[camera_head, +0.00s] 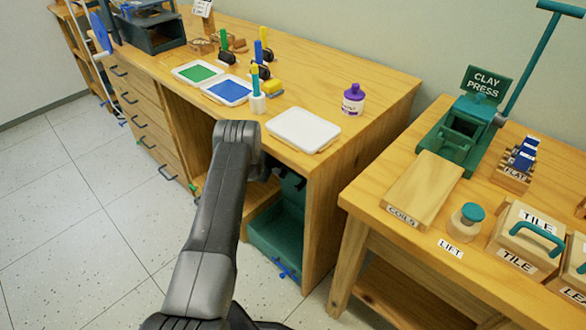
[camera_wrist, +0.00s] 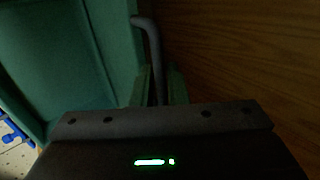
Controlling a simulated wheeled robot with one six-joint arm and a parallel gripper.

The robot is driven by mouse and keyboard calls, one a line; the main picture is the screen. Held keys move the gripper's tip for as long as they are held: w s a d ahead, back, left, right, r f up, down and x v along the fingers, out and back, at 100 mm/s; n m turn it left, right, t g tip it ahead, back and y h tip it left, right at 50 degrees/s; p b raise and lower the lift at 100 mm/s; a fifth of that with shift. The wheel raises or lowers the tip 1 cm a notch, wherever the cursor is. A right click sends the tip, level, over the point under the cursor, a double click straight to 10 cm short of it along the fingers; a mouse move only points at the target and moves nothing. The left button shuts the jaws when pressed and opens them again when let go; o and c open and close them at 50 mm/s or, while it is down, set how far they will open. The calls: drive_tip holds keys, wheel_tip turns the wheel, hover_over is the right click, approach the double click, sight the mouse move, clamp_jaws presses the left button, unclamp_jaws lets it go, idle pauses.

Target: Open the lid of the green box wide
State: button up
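The green box (camera_head: 273,238) stands in the lower open compartment of the wooden bench. Its upper part is in shadow, with dark handle-like pieces near the top. In the wrist view the green box (camera_wrist: 65,50) fills the left, with a raised rim; I cannot tell how far the lid is open. A grey bent bar handle (camera_wrist: 152,45) runs from its right edge down between the fingers of my gripper (camera_wrist: 160,85). The fingers lie close on both sides of the bar and look shut on it. In the head view my gripper is hidden behind my arm.
Over the box is the bench top (camera_head: 345,130), bearing a white tray (camera_head: 303,130), a purple-capped bottle (camera_head: 353,99) and paint pads. A wooden panel (camera_wrist: 240,50) is close on the right in the wrist view. A second table (camera_head: 360,205) stands right. Floor (camera_head: 80,240) at left is clear.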

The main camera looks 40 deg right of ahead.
drive_tip(key=shift+o, duration=0.8)
drive_tip(key=shift+a, duration=0.1)
drive_tip(key=p+v, duration=0.1)
drive_tip(key=v, duration=1.2)
drive_tip(key=shift+a+r, duration=0.15)
drive_tip(key=shift+r, duration=0.3)
